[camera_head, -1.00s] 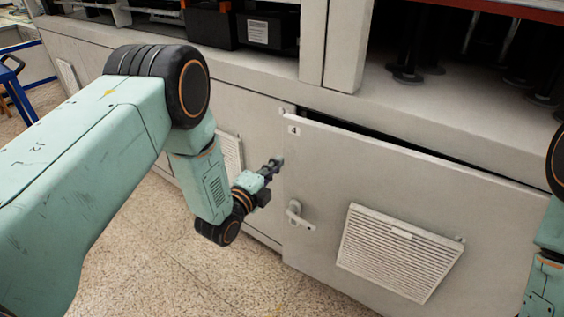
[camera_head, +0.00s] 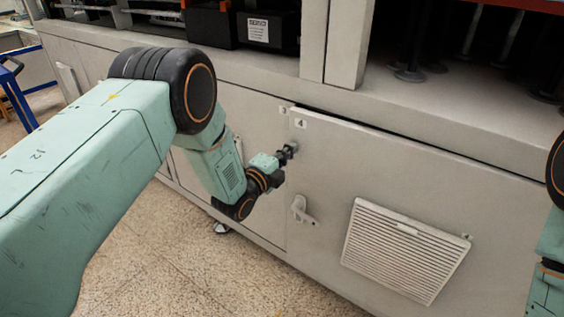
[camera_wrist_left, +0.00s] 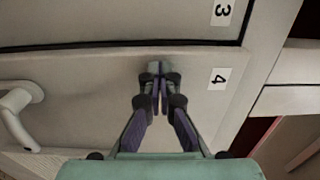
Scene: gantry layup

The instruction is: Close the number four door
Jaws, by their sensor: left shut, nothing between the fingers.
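The number four door (camera_head: 345,165) is a grey cabinet panel with a "4" label, a handle (camera_head: 302,209) and a vent grille. The left wrist view shows the shut fingertips (camera_wrist_left: 160,72) against or very close to the door beside the "4" label; contact is hard to tell. My right gripper is out of view; only part of my right arm shows at the right edge.
The number three door (camera_head: 255,120) adjoins on the left and looks flush. Above is a ledge with black boxes (camera_head: 265,30) and a grey post (camera_head: 345,45). Speckled floor (camera_head: 150,260) in front is clear. A blue frame (camera_head: 18,95) stands far left.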

